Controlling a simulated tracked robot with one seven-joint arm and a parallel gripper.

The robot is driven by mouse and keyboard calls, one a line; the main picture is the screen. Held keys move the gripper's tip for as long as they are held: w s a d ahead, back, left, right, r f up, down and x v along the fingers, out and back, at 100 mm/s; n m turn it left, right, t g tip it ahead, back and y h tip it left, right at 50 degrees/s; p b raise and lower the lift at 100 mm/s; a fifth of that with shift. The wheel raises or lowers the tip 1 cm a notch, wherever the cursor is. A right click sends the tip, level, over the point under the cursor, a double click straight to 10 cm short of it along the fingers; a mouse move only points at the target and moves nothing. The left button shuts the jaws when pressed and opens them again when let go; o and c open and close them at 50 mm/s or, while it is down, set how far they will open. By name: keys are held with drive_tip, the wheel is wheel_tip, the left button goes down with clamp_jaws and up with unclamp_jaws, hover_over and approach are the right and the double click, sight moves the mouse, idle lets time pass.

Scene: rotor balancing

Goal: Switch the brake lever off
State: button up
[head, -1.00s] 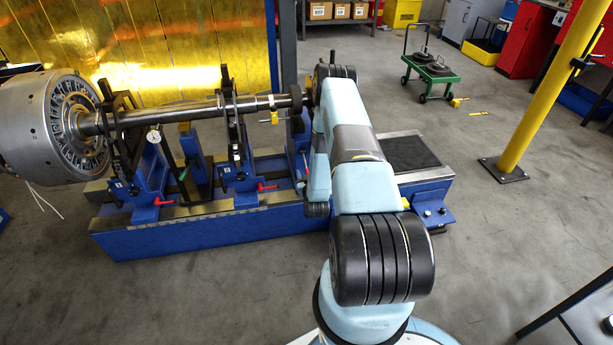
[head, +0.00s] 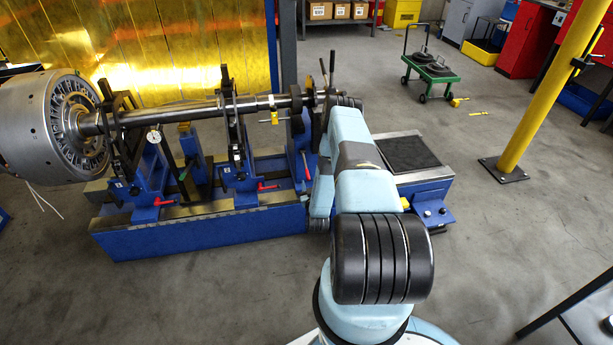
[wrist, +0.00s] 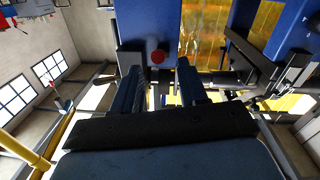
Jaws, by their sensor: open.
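In the wrist view my gripper (wrist: 162,88) is open, with its two dark fingers apart and nothing seen held between them. A round red knob (wrist: 157,57) shows just beyond the fingertips, roughly between them, in front of a blue panel (wrist: 150,22). I cannot tell whether the knob belongs to the brake lever, or whether a finger touches it. In the head view my gripper is mostly hidden behind my arm. A thin dark upright part (head: 332,62) stands by the shaft's right end; I cannot tell if it is the lever.
The blue balancing machine (head: 200,232) bears a long shaft (head: 165,116) with a large silver rotor (head: 28,128) at the left. Red clamp handles (head: 163,202) stick out in front. A yellow post (head: 545,90) stands at the right. The floor in front is clear.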

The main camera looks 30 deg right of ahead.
sight(308, 178)
drive_tip(key=x, duration=0.6)
drive_tip(key=shift+w+d, duration=0.1)
drive_tip(key=shift+w, duration=0.2)
clamp_jaws()
idle(0.4)
